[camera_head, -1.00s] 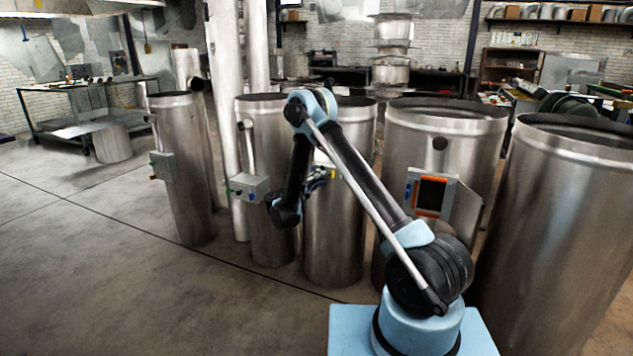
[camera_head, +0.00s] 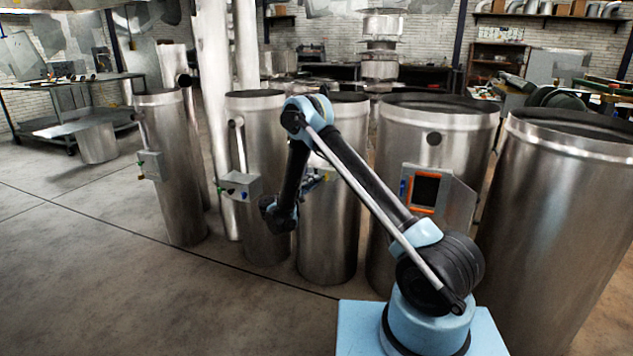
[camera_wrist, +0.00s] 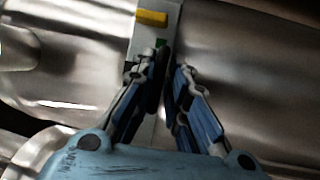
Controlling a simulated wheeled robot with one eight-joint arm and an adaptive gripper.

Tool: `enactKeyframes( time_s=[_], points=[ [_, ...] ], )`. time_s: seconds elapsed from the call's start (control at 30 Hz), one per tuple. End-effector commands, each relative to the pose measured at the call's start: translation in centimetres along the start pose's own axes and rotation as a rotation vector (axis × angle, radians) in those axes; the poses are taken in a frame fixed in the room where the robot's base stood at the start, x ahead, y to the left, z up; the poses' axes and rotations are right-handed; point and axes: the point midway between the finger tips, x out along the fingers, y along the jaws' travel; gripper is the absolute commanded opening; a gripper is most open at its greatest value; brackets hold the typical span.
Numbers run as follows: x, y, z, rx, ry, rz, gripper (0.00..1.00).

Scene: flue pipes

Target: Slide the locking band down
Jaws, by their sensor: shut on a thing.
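My gripper (camera_wrist: 170,88) is close to a pale panel (camera_wrist: 171,18) on a shiny steel flue pipe (camera_wrist: 230,55) in the wrist view. The panel carries a yellow block (camera_wrist: 152,18) and a small green part (camera_wrist: 161,43). The fingers are drawn close together on a small part at the panel, which they mostly hide. I cannot make out a locking band for certain. In the head view my arm reaches to the middle pipe (camera_head: 328,235), and the arm hides most of the gripper.
More upright steel pipes stand in a row: one at the left (camera_head: 172,195), one with a grey control box (camera_head: 240,185), one with an orange-framed opening and open door (camera_head: 425,188), and a wide one at the right (camera_head: 560,240). The floor (camera_head: 130,290) front left is clear.

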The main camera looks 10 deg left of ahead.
Motion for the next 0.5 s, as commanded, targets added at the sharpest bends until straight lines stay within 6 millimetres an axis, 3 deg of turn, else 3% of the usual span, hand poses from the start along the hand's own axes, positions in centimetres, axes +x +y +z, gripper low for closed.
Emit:
enactKeyframes(
  time_s=[0.2,0.23,0.3,0.5],
  points=[
    [-0.13,0.0,-0.06,0.003,0.002,0.0,0.0],
    [-0.14,0.0,-0.07,0.003,0.002,0.0,0.17],
    [-0.16,0.01,-0.08,0.003,0.002,0.0,0.28],
    [-0.22,0.03,-0.12,0.002,0.003,0.0,0.28]
  ],
)
